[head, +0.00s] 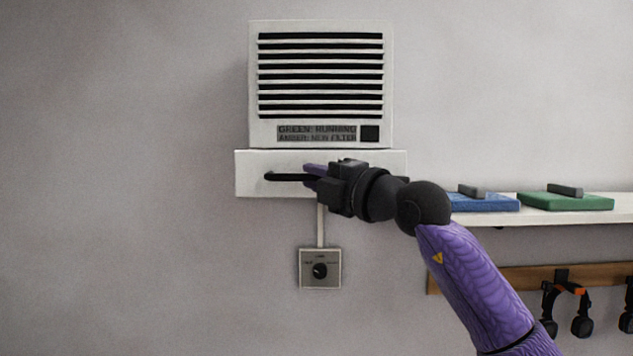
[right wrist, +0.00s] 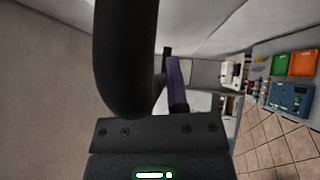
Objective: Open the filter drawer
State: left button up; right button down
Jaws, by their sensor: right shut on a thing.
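The filter drawer (head: 250,185) is a white box front below a white wall unit (head: 320,26) with dark slats. Its black bar handle (head: 282,177) runs sideways across the front. My right gripper (head: 308,174) is shut on the handle's right part and covers that end. How far the drawer stands out is hard to tell from the front. My left gripper is out of view.
A small grey box with a knob (head: 320,270) is on the wall below. At right, a white shelf (head: 560,216) holds a blue flat item (head: 485,203) and a green one (head: 565,201). Headphones (head: 582,325) hang from a wooden rail (head: 520,277). The wall at left is bare.

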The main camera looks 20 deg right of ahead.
jog(key=shift+w+d, duration=0.1)
jog(key=shift+w, duration=0.2)
jog(key=c, duration=0.7)
grip_release()
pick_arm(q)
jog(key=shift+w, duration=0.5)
pick_arm(e)
jog(key=shift+o, duration=0.2)
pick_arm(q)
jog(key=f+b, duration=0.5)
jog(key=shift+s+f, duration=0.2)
pick_arm(e)
jog(key=v, duration=1)
